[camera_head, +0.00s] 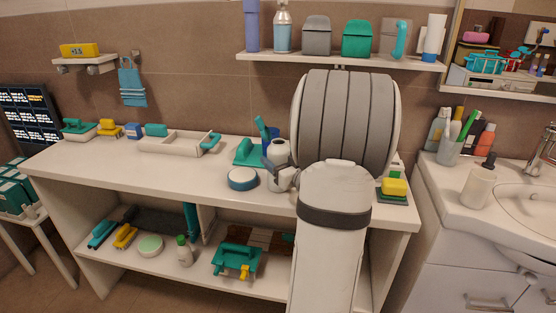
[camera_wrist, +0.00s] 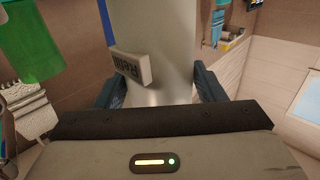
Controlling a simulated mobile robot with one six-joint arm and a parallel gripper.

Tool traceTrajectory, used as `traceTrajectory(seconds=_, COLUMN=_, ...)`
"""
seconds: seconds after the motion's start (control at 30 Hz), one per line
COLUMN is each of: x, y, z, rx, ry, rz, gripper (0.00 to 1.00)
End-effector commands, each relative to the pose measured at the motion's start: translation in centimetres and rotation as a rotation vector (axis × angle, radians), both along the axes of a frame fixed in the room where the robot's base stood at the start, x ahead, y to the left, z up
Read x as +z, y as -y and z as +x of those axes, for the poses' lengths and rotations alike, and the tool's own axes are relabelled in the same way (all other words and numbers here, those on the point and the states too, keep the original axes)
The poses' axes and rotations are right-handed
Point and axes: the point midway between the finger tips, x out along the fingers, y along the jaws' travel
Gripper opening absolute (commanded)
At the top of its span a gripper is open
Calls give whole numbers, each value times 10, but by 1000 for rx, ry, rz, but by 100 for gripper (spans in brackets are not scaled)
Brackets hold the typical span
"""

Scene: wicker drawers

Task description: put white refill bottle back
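The white refill bottle (camera_wrist: 155,55) fills the middle of the wrist view, pale grey-white with a small raised label that appears upside down. My gripper (camera_wrist: 158,88) has a dark blue finger on each side of it, both against its sides. In the head view the bottle (camera_head: 279,151) shows at the left of my wrist, near the back of the white counter (camera_head: 110,160). My gripper (camera_head: 268,163) is partly hidden there by my own arm. I cannot tell whether the bottle's base touches the counter.
A wall shelf (camera_head: 340,61) above holds several bottles and canisters. A round blue-rimmed tin (camera_head: 243,178) and a teal dustpan-like item (camera_head: 249,153) are close to the left. An open white tray (camera_head: 180,144) lies farther left. The counter's front left is clear.

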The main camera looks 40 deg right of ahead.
Motion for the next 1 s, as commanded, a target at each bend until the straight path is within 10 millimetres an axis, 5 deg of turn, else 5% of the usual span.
traceTrajectory(seconds=0.17, x=0, y=0, z=0, rx=1, ry=0, rz=0, gripper=78)
traceTrajectory(seconds=0.5, x=6, y=-1, z=0, rx=1, ry=0, rz=0, gripper=78)
traceTrajectory(seconds=1.0, x=4, y=-8, z=-97, rx=-3, ry=0, rz=1, gripper=78)
